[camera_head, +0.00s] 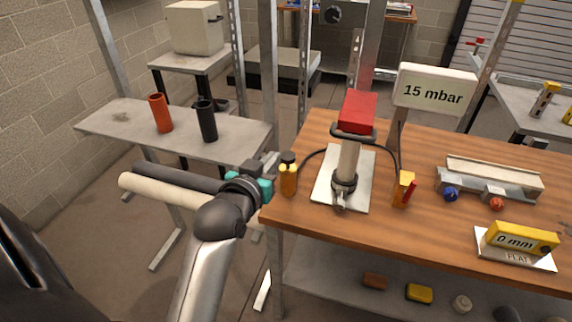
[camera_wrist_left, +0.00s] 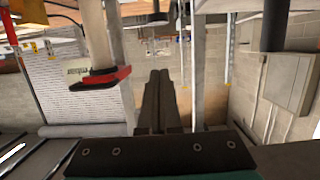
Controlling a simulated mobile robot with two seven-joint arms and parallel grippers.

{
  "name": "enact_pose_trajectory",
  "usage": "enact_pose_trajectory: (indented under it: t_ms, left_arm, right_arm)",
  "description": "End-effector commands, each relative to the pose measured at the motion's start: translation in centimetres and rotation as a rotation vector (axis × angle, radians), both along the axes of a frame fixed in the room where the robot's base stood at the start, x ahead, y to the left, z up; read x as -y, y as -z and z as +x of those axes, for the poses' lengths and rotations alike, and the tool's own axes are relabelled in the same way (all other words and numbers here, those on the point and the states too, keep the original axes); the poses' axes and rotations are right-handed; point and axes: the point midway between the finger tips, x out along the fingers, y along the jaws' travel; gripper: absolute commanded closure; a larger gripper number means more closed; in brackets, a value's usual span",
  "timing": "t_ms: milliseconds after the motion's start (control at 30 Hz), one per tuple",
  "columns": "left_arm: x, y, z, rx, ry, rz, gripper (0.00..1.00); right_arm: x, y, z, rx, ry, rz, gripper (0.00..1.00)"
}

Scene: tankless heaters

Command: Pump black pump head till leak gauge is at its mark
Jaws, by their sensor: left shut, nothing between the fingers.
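In the left wrist view the red and black top (camera_wrist_left: 100,78) appears upside down. A sign (camera_head: 435,90) reads "15 mbar"; no gauge needle is readable. My left gripper (camera_head: 270,164) is shut and empty, just left of the amber bottle; its fingers (camera_wrist_left: 163,88) show in the wrist view.
A yellow and red fitting (camera_head: 404,190), a grey rail unit with coloured knobs (camera_head: 490,180) and a yellow "0 mm" meter (camera_head: 520,240) are on the bench. Red (camera_head: 160,113) and black (camera_head: 207,121) cylinders stand on the left table.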

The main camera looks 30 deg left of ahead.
Motion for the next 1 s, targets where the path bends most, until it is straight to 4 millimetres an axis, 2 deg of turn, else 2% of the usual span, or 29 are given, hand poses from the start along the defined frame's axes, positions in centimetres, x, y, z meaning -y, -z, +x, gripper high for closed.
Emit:
enact_pose_trajectory:
  t_ms: [100,567,767,1000]
  left_arm:
    - [0.0,-0.1,-0.1,0.000,-0.004,0.000,1.00]
    - [-0.1,-0.2,0.1,-0.001,-0.004,-0.001,1.00]
    - [-0.6,0.2,2.0,0.000,-0.004,-0.001,1.00]
    - [-1.5,1.2,5.9,0.001,-0.004,-0.001,1.00]
  right_arm:
    - [0.0,0.8,0.0,0.000,0.000,0.000,1.00]
    - [0.0,0.7,0.0,0.000,0.000,0.000,1.00]
    - [0.0,1.0,0.0,0.000,0.000,0.000,1.00]
    - [0.0,1.6,0.0,0.000,0.000,0.000,1.00]
